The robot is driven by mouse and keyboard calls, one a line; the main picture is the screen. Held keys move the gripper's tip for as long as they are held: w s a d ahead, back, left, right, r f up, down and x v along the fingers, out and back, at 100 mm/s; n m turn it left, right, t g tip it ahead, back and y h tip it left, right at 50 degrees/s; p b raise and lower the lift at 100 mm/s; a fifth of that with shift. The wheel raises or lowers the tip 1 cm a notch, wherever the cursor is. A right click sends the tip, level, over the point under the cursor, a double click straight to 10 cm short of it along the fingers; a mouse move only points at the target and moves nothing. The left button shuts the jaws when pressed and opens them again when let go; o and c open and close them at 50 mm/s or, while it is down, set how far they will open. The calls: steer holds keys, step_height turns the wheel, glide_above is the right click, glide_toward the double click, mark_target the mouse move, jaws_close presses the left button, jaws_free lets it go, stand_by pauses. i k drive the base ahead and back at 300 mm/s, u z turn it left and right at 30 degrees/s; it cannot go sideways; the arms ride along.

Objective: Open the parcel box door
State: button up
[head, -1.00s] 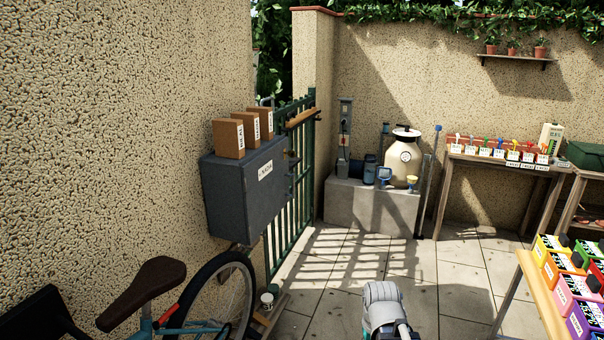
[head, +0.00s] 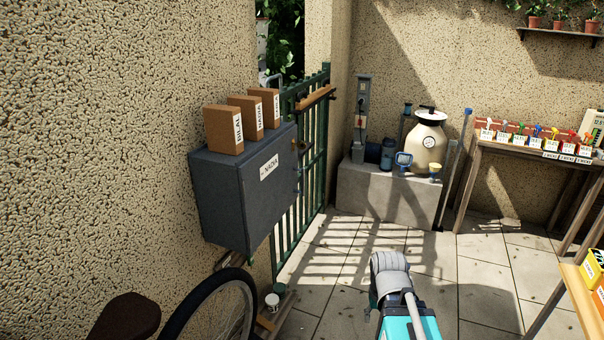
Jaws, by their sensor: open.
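The parcel box (head: 222,205) is a dark grey metal box fixed to the rough wall, left of centre in the head view. Its front door (head: 268,195) bears a white label reading NADIA and looks shut. Three brown parcels stand on top: one labelled BILAL (head: 223,130), one labelled NADIA (head: 245,115), and a third (head: 264,105) whose label is too small to read. A grey and teal part of my arm shows at the bottom, right of the box and apart from it. My gripper's fingers are not visible.
A bicycle wheel (head: 215,305) and saddle (head: 125,318) stand below the box. A green gate (head: 316,150) is behind it. A concrete block (head: 385,195) with a sprayer (head: 428,140) is further back. Tables stand at right. The paved floor in the middle is clear.

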mark_target(269, 179)
steer(key=i, duration=1.15)
